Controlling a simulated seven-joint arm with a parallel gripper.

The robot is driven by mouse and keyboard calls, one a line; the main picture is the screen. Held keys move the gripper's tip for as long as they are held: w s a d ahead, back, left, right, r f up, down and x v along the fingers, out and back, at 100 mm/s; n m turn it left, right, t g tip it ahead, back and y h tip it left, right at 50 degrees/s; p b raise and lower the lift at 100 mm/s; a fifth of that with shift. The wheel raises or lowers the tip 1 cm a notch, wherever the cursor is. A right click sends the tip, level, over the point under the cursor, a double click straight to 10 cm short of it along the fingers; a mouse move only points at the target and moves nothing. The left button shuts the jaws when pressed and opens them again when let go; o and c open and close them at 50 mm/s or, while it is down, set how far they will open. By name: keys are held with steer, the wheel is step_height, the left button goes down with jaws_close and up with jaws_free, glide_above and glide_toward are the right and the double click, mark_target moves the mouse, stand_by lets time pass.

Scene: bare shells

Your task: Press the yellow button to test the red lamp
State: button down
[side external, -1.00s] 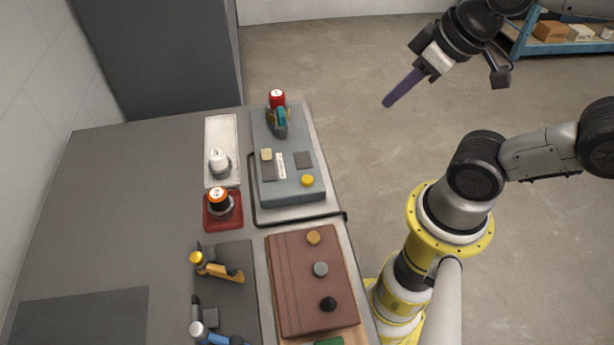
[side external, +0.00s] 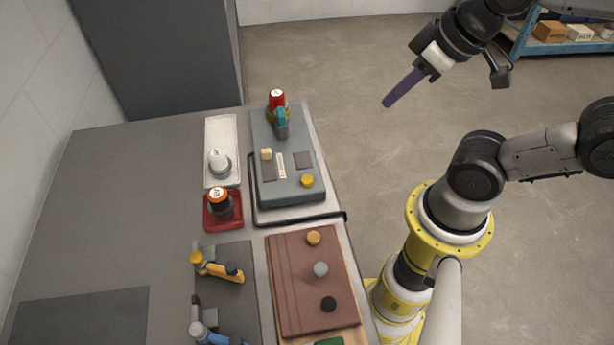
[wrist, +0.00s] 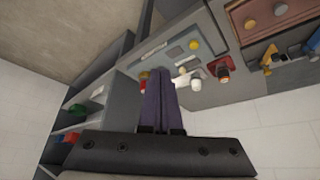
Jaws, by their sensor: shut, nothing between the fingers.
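The yellow button (side external: 307,181) sits on the front right of the grey-blue panel box (side external: 285,199). It also shows in the wrist view (wrist: 194,45). The red lamp (side external: 277,98) stands at the far end of the same box, beside a teal part (side external: 281,117). My gripper (side external: 388,103) is shut and empty, with its purple fingers together. It is up in the air to the right of the table, well apart from the button and lamp. In the wrist view the fingers (wrist: 157,76) cover part of the far end of the box.
Left of the box are a white lamp (side external: 218,162) on a pale plate and an orange-topped lamp (side external: 217,199) on a red base. In front is a brown panel (side external: 290,300) with several knobs. Yellow-handled (side external: 220,268) and blue-handled tools lie left of it. The table's left side is clear.

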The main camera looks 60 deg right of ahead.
steer(key=w+d+n+h, duration=0.3)
steer(key=d+n, duration=0.2)
steer(key=n+t+y, duration=0.2)
steer(key=n+t, duration=0.1)
steer(key=n, duration=1.7)
glide_above(311, 184)
step_height(311, 184, down, 7)
steer(key=shift+r, duration=0.1)
steer(key=shift+f, duration=4.4)
steer(key=shift+f, duration=0.15)
steer(key=shift+f, duration=0.25)
